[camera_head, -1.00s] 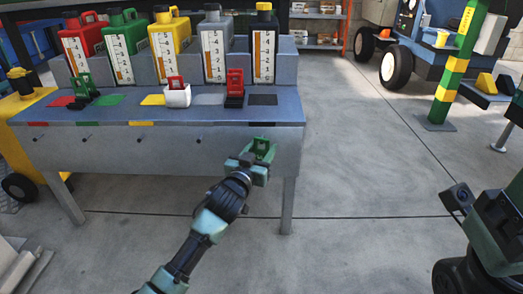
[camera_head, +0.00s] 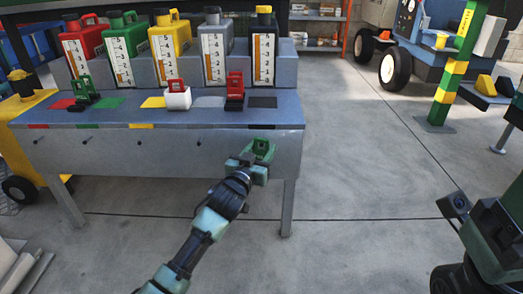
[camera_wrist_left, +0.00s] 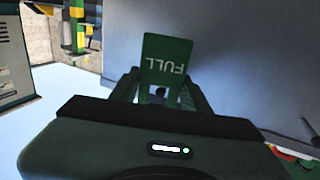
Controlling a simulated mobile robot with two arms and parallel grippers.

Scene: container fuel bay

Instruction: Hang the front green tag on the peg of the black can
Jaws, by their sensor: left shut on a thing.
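My left gripper (camera_head: 260,156) is shut on a green tag (camera_head: 262,146) in front of the bench's front face, near its right end, below the black can (camera_head: 264,45). In the left wrist view the tag (camera_wrist_left: 166,60) stands between the two fingers and reads "FULL" upside down. A small dark shape shows low on the tag between the fingers; I cannot tell if it is the peg in the tag's hole. The black can's peg is not clearly visible in the head view. My right gripper's fingers are not visible; only part of my right arm shows at right.
The bench (camera_head: 165,150) has other pegs on its front, such as one peg (camera_head: 197,143) left of my gripper. On top stand several cans, a green clip stand (camera_head: 82,92), a white block with a red tag (camera_head: 177,95) and another red tag (camera_head: 235,87).

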